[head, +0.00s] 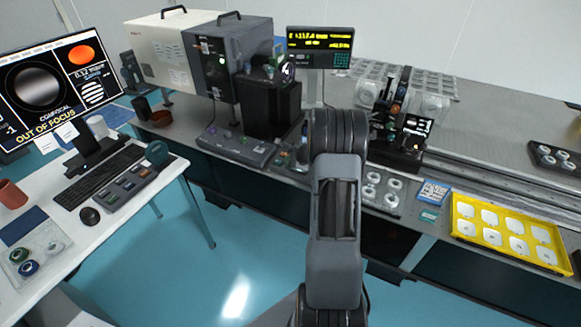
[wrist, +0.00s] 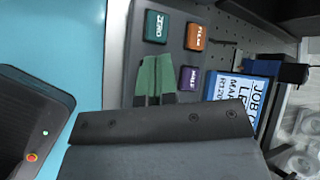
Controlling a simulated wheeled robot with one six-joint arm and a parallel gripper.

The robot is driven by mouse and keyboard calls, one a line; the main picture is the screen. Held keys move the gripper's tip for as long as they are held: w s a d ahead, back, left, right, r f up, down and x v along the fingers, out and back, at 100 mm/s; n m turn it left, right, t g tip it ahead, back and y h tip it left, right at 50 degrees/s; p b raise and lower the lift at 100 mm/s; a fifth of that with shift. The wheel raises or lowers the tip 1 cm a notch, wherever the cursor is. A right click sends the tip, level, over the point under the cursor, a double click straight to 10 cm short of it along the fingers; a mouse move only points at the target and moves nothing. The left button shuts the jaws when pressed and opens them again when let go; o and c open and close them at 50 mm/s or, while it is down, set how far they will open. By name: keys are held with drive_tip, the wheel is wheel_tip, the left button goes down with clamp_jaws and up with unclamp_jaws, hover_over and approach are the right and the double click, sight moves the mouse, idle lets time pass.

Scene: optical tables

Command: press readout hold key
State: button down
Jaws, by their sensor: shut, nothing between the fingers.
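A grey key panel (wrist: 172,62) fills the upper middle of the wrist view. It carries a teal key marked ZERO (wrist: 157,27), an orange key (wrist: 196,36) and a purple key (wrist: 188,78). The purple key's label is small and blurred, and seems to read HOLD. My gripper (wrist: 156,62) shows there with its green fingers together and empty. Its tips appear just below the ZERO key and left of the purple key. I cannot tell whether they touch the panel. In the head view my arm hides the gripper. A lit readout display (head: 320,45) stands at the back.
A blue-framed job card (wrist: 232,92) lies right of the keys. In the head view, a yellow tray (head: 452,232) is at the right and a monitor (head: 60,85) at the left.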

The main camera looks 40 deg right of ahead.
drive_tip(key=shift+f+b, duration=0.25)
drive_tip(key=shift+b, duration=0.05)
drive_tip(key=shift+r, duration=0.15)
idle(0.5)
drive_tip(key=shift+r+p, duration=0.55)
drive_tip(key=shift+r, duration=0.15)
drive_tip(key=shift+r, duration=0.1)
drive_tip(key=shift+r+p, duration=1.8)
drive_tip(key=shift+r, duration=0.65)
